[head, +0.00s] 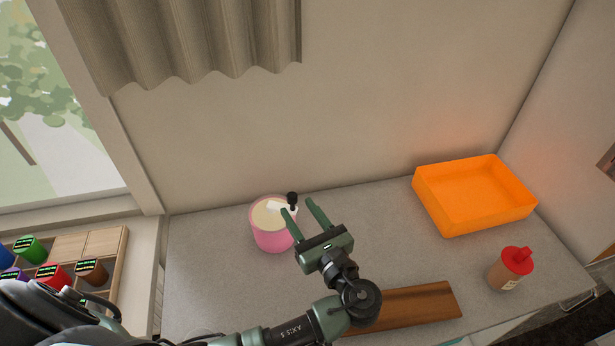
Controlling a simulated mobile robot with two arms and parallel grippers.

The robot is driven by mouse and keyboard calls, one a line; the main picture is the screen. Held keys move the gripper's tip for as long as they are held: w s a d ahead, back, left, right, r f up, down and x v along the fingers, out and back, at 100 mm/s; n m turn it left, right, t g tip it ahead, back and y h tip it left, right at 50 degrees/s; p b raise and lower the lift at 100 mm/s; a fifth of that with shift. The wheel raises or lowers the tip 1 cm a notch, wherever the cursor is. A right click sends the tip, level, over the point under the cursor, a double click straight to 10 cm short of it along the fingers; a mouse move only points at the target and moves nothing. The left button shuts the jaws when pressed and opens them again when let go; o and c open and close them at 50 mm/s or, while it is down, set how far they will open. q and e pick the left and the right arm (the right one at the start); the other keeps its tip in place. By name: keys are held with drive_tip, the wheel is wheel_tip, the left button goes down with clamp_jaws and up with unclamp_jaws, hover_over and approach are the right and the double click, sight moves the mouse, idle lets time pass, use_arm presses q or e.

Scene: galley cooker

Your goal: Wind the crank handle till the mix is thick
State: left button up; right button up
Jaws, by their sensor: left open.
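A pink pot (268,238) with a pale cream mix (265,213) inside stands on the grey counter, left of centre in the head view. A crank with a black knob (292,197) sits at the pot's upper right rim, with a whitish arm reaching over the mix. My left gripper (299,207) is open, its two green fingers pointing toward the wall. The knob shows between the fingertips, closer to the left finger, which overlaps the pot's right edge. I cannot tell whether either finger touches the knob. My right gripper is not in view.
An orange tray (457,222) stands at the back right. A bottle with a red cap (507,272) stands in front of it. A wooden board (425,303) lies by my left arm. A rack with several coloured jars (75,245) is at the left.

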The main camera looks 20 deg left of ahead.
sight(290, 195)
use_arm(q)
drive_tip(key=shift+w+a, duration=0.2)
drive_tip(key=shift+w, duration=0.15)
drive_tip(key=shift+w+a+r, duration=0.1)
drive_tip(key=shift+w+a, duration=0.15)
drive_tip(key=p+x, duration=0.2)
drive_tip(key=x, duration=0.3)
drive_tip(key=shift+a+r, duration=0.15)
drive_tip(key=shift+a, duration=0.15)
drive_tip(key=shift+w+a, duration=0.3)
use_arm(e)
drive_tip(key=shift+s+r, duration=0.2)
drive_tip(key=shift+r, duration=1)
use_arm(q)
drive_tip(key=shift+s+d, duration=0.1)
clamp_jaws()
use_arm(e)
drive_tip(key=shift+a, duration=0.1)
